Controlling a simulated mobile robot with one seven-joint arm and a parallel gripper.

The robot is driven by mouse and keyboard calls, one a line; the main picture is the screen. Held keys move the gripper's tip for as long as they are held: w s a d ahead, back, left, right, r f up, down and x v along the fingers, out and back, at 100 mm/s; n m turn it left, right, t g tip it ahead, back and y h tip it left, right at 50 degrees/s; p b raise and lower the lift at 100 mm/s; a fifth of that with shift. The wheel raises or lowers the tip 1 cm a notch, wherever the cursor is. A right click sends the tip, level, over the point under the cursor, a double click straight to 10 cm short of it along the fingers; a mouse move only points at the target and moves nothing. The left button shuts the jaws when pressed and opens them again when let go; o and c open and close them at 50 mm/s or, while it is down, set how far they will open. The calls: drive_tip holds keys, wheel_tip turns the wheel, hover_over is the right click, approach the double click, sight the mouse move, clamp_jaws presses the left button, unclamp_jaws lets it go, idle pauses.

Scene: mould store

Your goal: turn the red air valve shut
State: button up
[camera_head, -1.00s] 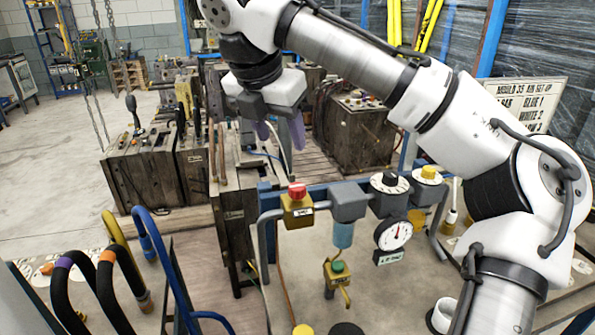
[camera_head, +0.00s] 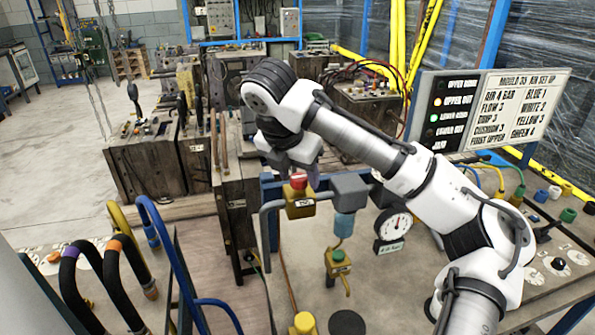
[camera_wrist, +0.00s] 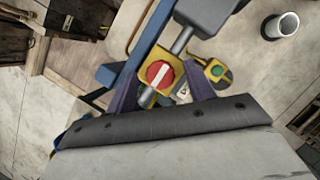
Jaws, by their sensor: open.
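The red air valve (camera_head: 298,182) is a round red knob on a yellow-brass block at the left end of the blue-framed pipe rack. In the wrist view the knob (camera_wrist: 159,73) faces me, with a white bar running diagonally across it. My gripper (camera_wrist: 163,88) is open, its purple fingers on either side of the knob's image. In the head view my gripper (camera_head: 312,172) hangs just above and beside the knob, with one finger partly hidden. I cannot tell whether either finger touches it.
A grey-blue filter unit (camera_head: 349,192) stands right beside the valve, with a gauge (camera_head: 393,225) further right. A green-knobbed brass valve (camera_head: 338,262) sits lower in front. A sign board (camera_head: 515,105) stands behind my arm. Hooped hoses (camera_head: 95,265) are at the left.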

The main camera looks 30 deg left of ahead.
drive_tip(key=shift+f, duration=0.1)
drive_tip(key=c, duration=1)
